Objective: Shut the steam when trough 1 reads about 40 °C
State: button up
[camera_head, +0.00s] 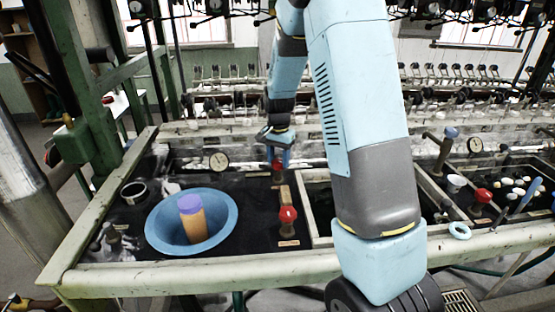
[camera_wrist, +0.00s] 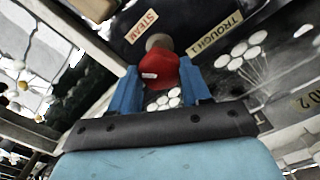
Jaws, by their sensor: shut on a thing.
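A red steam valve knob (camera_wrist: 158,73) sits between the two blue fingers of my gripper (camera_wrist: 162,84) in the wrist view. The fingers are shut on its sides. Labels beside it read STEAM (camera_wrist: 142,26) and TROUGH 1 (camera_wrist: 222,33). In the head view my gripper (camera_head: 280,152) reaches down to this red knob (camera_head: 277,166) at the back of the dark bench top. A round white dial (camera_head: 219,160) stands to its left. Its needle and figures are too small to read.
Another red knob (camera_head: 288,214) stands nearer the front. A blue basin (camera_head: 160,232) holding an orange cylinder with a purple top (camera_head: 190,205) is at left. Right of my arm are another dial (camera_head: 474,145), a red knob (camera_head: 482,196) and a trough with white cocoons (camera_head: 520,187).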

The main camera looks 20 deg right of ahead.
aim_at(278, 161)
jog(key=shift+a, duration=0.15)
jog(key=o, duration=1.1)
jog(key=shift+c, duration=0.2)
notch_tip(278, 161, up, 14)
jog(key=shift+f, duration=0.15)
